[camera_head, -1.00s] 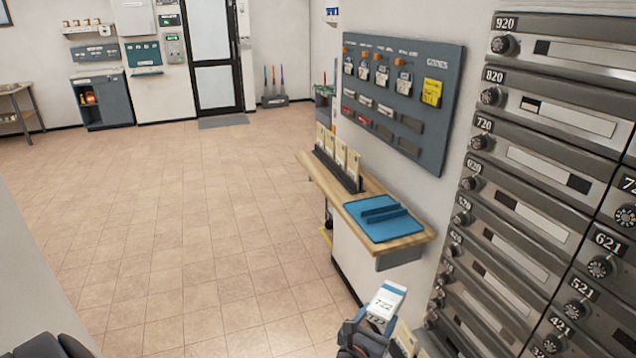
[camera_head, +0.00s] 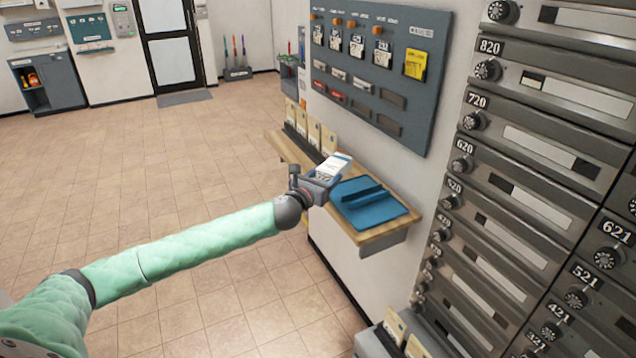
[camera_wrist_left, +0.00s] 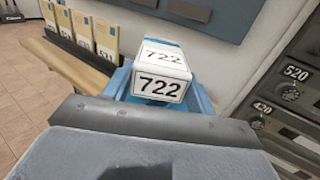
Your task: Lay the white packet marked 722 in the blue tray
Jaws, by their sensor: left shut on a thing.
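The white packet marked 722 (camera_head: 332,167) is held in my left gripper (camera_head: 322,184), which is shut on it. In the left wrist view the packet (camera_wrist_left: 163,72) shows its 722 labels facing the camera. The blue tray (camera_head: 372,208) lies on the wooden wall shelf, just right of and below the gripper. The gripper and packet overlap the tray's left edge in the head view. In the wrist view a strip of the blue tray (camera_wrist_left: 204,98) shows behind and beside the packet. I cannot tell the exact height of the packet over the shelf. My right gripper is not in view.
The wooden shelf (camera_head: 387,239) also bears a rack of upright tan envelopes (camera_head: 314,131) left of the tray. A grey key board (camera_head: 385,75) hangs on the wall above. Numbered mailboxes (camera_head: 530,150) fill the right side. More envelopes (camera_head: 395,325) stand in a holder at the bottom.

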